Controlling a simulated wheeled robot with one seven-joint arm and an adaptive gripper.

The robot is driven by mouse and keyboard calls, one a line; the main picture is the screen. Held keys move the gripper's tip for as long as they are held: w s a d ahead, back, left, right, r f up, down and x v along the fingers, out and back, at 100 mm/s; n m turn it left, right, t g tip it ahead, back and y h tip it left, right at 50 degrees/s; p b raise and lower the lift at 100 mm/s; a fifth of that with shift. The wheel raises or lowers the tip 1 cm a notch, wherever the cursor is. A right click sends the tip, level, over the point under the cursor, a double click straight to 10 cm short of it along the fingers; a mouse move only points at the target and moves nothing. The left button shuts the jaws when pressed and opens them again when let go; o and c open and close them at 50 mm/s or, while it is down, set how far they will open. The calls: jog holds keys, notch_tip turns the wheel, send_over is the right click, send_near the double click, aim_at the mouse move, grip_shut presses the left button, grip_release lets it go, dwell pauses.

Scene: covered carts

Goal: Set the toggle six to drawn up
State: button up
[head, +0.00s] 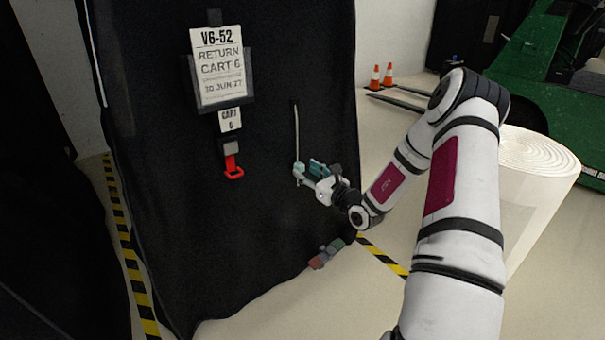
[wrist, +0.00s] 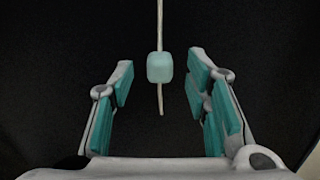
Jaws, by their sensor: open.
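The toggle, a pale teal rounded bead on a light cord (wrist: 160,67), hangs in front of the black cover of the cart in the wrist view. The cord (head: 296,130) runs down the cover in the head view, with the toggle (head: 299,168) near its lower end and a short tail of cord below. My gripper (wrist: 159,78) is open, its two teal-padded fingers on either side of the toggle with clear gaps. In the head view my gripper (head: 308,170) is at the toggle's height, and its fingers partly overlap it.
The black cover (head: 270,230) carries a sign reading "RETURN CART 6" (head: 219,66), a "CART 6" tag (head: 230,120) and a red pull handle (head: 233,170). Small blocks (head: 326,254) lie at its base. A wrapped white roll (head: 535,190) stands at right behind my arm.

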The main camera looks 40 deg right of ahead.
aim_at(295, 131)
jog(key=shift+w+b, duration=0.35)
jog(key=shift+w, duration=1.05)
jog(key=shift+a, duration=0.1)
jog(key=shift+c, duration=0.3)
grip_shut()
notch_tip(295, 131, up, 11)
jog(key=p, duration=0.9)
jog(key=shift+r+p, duration=0.2)
jog(key=shift+p, duration=0.1)
jog(key=shift+o, duration=0.3)
grip_release()
jog(key=shift+f, duration=0.1)
